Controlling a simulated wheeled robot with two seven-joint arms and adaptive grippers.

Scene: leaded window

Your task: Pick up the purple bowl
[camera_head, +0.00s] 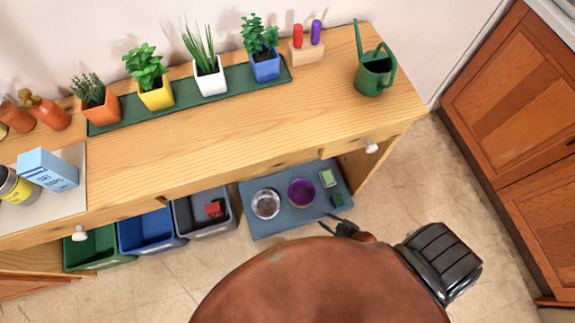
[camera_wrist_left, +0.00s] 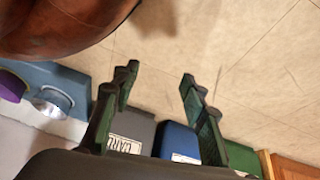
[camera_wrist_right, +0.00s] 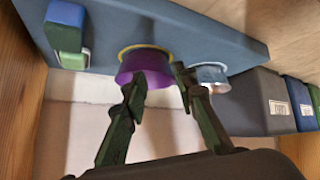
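The purple bowl (camera_head: 301,192) stands on a blue mat (camera_head: 262,222) on the floor, beside a metal bowl (camera_head: 265,204). In the right wrist view the purple bowl (camera_wrist_right: 148,64) is just past the fingertips. My right gripper (camera_head: 338,226) is below and right of the bowl in the head view. It is open, and its two fingers (camera_wrist_right: 156,80) show apart with nothing held; contact with the bowl cannot be told. My left gripper (camera_wrist_left: 158,78) is open and empty, above the floor near the bins. It is hidden in the head view.
Grey (camera_head: 188,220), blue (camera_head: 147,232) and green (camera_head: 90,248) bins stand left of the mat, under the wooden counter (camera_head: 200,140). A green box and a green-and-blue item are on the mat's right side. A large brown rounded surface (camera_head: 310,285) fills the front.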

